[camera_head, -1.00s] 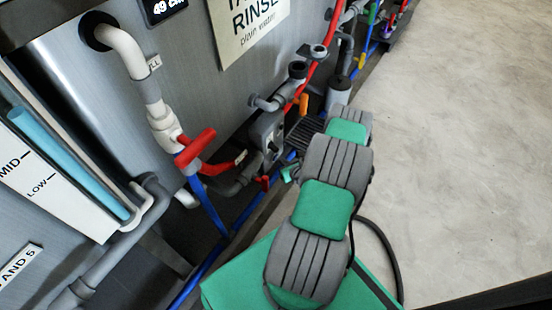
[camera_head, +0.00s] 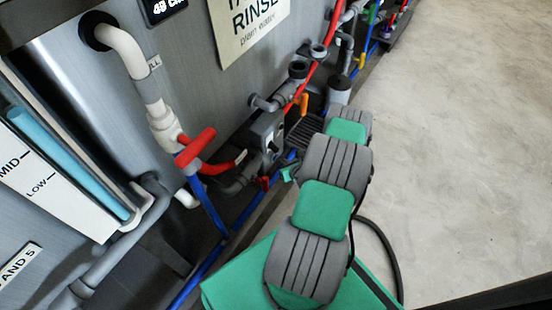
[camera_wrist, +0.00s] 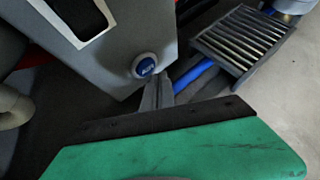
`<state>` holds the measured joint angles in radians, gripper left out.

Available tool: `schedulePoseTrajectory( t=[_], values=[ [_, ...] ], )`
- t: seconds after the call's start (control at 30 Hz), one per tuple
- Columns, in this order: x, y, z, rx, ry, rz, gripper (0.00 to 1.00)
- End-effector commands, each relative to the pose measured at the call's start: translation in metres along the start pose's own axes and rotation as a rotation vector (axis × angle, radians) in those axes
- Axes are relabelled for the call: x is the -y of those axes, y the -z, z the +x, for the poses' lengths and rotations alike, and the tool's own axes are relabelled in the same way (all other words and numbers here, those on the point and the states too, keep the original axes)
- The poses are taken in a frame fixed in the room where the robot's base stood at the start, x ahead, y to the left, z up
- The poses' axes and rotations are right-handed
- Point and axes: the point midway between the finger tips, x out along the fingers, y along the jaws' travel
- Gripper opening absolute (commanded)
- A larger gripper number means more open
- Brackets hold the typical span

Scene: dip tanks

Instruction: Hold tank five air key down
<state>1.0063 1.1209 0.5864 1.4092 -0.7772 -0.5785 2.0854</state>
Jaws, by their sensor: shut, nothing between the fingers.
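A grey control box (camera_head: 266,132) is mounted low on the tank side, partly hidden by pipes in the head view. In the wrist view, the box (camera_wrist: 120,45) carries a round blue key (camera_wrist: 145,67) in a pale ring, with small white lettering that I cannot read clearly. My gripper (camera_wrist: 158,88) is shut and empty. Its fingertips are at the lower edge of the blue key; I cannot tell whether they touch it. In the head view my gripper (camera_head: 287,173) shows only in part beside the box, beyond my arm.
A red-handled valve (camera_head: 195,150) on a white pipe stands left of the box. Blue hoses (camera_head: 208,208) run along the floor edge. A slatted grate (camera_wrist: 243,40) lies right of the box in the wrist view. The concrete floor (camera_head: 455,130) at right is clear.

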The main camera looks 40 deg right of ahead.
Motion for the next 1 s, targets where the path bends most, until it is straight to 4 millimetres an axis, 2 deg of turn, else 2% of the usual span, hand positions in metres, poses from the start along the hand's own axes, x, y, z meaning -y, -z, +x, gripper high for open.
schedulePoseTrajectory(
  t=[1.0],
  values=[
    [-0.0066, -0.0067, 0.0092, 0.001, 0.000, -0.001, 0.00]
  ],
)
